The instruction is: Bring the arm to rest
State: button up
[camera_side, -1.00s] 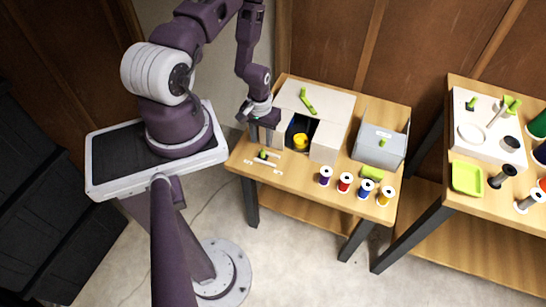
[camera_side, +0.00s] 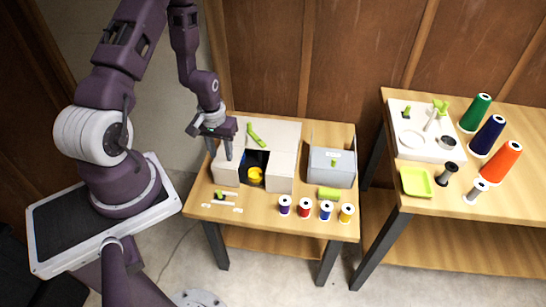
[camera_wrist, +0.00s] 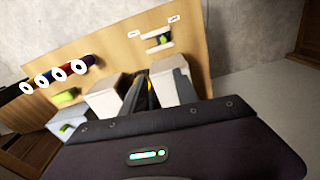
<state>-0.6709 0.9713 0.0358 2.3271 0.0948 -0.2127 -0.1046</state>
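My gripper (camera_side: 219,153) hangs above the left end of the small wooden table, close to the left side of a white box (camera_side: 281,168). Its two dark fingers point down and look apart, with nothing visible between them. The box has an open front with a yellow thing (camera_side: 255,174) inside and a green handle (camera_side: 256,134) on top. In the wrist view my dark wrist housing fills the bottom, and the box's pale front blocks (camera_wrist: 107,96) stand beyond it. The gap between the fingertips and the table is hard to judge.
A grey bin (camera_side: 332,166) stands right of the box. Several thread spools, including a red one (camera_side: 305,207), line the table's front. A second table (camera_side: 448,208) at right holds large cones, a white board and a green tray (camera_side: 416,182).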

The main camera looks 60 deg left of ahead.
jog(key=w+d+r+m+t, duration=0.1)
jog(key=d+r, duration=0.3)
jog(key=r, duration=0.5)
jog(key=w+d+r+m+t, duration=0.1)
jog(key=d+r+m, duration=0.15)
jog(key=r, duration=0.55)
jog(key=w+d+r+m+t, duration=0.1)
jog(key=d+r, duration=0.3)
jog(key=r, duration=0.5)
jog(key=s+d+r+m+t, duration=0.1)
jog(key=s+d+r, duration=0.3)
jog(key=s, duration=0.2)
jog(key=s+d+r+m+t, duration=0.1)
jog(key=s+d+r+m, duration=0.1)
jog(key=s+d+r, duration=0.3)
jog(key=shift+s+d+r, duration=0.15)
jog(key=shift+s+d, duration=0.1)
jog(key=shift+s, duration=0.95)
jog(key=shift+w+m, duration=0.1)
jog(key=shift+m, duration=0.15)
jog(key=shift+c, duration=0.2)
